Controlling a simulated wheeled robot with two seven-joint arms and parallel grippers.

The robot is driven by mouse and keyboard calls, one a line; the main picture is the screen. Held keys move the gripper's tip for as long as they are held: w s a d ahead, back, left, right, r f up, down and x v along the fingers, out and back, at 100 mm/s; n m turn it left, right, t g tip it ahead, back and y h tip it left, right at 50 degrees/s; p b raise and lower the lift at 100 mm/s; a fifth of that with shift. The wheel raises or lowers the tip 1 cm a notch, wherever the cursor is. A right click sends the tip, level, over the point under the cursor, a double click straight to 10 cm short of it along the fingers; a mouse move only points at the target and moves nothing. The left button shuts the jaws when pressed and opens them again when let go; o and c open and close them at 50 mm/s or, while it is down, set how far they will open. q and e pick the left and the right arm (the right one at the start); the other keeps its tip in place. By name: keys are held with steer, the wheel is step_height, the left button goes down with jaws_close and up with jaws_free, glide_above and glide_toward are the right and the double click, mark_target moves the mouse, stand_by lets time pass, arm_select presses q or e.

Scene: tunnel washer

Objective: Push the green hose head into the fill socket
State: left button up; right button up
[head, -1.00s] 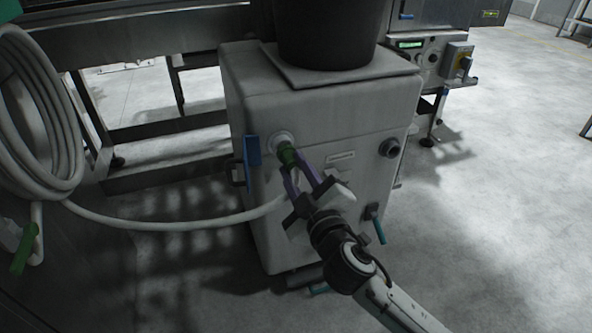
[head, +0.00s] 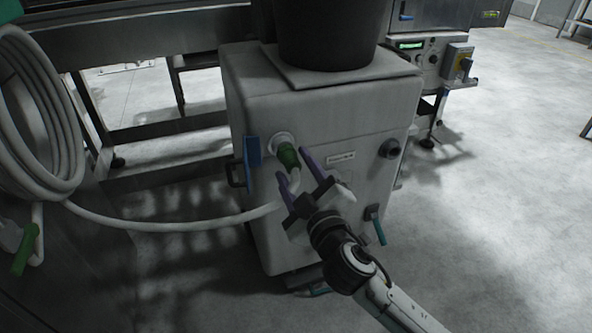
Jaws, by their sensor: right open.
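The green hose head (head: 288,155) sits at the white round fill socket (head: 280,139) on the front of the grey tank box (head: 345,115). Its tip meets the socket; how deep it sits I cannot tell. The white hose (head: 185,226) hangs from the head and runs off to the left. My right gripper (head: 293,164) is open, its two purple fingers spread on either side just below the green head, not closed on it. My left gripper is not in view.
A coiled white hose (head: 62,120) hangs at the left, with another green fitting (head: 25,250) below it. A blue handle (head: 253,151) is left of the socket. A dark port (head: 389,148) and a teal-handled valve (head: 377,224) are to the right. Floor at right is clear.

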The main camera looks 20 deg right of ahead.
steer(key=shift+s, duration=0.1)
steer(key=s, duration=1)
steer(key=s+a+f+m+g+y, duration=0.1)
steer(key=s+f+m+g, duration=0.35)
steer(key=s+f, duration=0.65)
steer(key=s+f+m+g+y, duration=0.25)
steer(key=s+f+g, duration=0.35)
steer(key=f, duration=0.8)
arm_select(q)
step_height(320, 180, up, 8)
steer(key=p, duration=1.2)
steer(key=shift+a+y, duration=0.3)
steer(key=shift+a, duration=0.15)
arm_select(e)
step_height(320, 180, up, 8)
steer(key=s+t+h, duration=0.1)
steer(key=shift+d, duration=0.35)
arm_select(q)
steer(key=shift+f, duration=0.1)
arm_select(e)
steer(key=shift+h, duration=0.25)
